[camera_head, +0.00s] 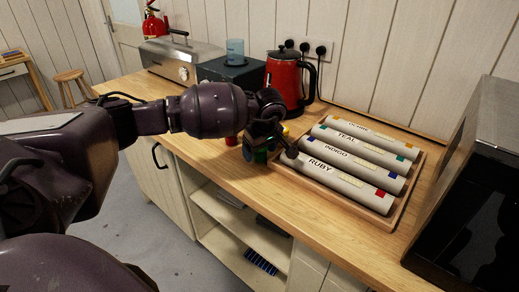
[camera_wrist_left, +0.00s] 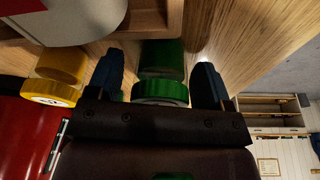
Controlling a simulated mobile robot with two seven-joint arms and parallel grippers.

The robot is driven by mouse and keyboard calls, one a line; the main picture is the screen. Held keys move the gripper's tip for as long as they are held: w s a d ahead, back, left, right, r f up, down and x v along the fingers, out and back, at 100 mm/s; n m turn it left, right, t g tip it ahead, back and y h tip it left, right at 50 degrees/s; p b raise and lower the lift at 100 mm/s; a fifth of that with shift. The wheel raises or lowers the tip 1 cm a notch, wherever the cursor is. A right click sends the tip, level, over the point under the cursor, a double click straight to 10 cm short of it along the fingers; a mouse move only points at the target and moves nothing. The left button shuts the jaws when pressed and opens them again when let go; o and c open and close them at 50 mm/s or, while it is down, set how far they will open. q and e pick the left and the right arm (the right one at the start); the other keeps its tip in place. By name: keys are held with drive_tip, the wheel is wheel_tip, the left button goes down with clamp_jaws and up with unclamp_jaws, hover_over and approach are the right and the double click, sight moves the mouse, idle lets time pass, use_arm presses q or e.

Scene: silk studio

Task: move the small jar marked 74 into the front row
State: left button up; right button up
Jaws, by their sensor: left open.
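My left gripper (camera_head: 272,150) is low over the wooden counter, just left of the tray of rolls. In the left wrist view its two dark fingers (camera_wrist_left: 160,62) are apart, one on each side of a small green jar (camera_wrist_left: 160,92). I cannot tell whether they touch it. A yellow jar (camera_wrist_left: 58,68) stands to the left of the fingers in that view; its pale marked face is too small to read. In the head view a red jar (camera_head: 231,140) and the yellow jar (camera_head: 286,130) show beside the gripper. The number 74 is not legible anywhere. My right gripper is not in view.
A wooden tray (camera_head: 410,198) holds several labelled fabric rolls right beside the gripper. A red kettle (camera_head: 287,82) stands behind, with a dark box (camera_head: 232,70) bearing a blue cup (camera_head: 235,50). A dark appliance (camera_head: 475,200) fills the right end. The counter's front edge is close.

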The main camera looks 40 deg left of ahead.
use_arm(q)
drive_tip(key=shift+r, duration=0.1)
drive_tip(key=p+v, duration=0.1)
drive_tip(key=v, duration=1.1)
idle(0.4)
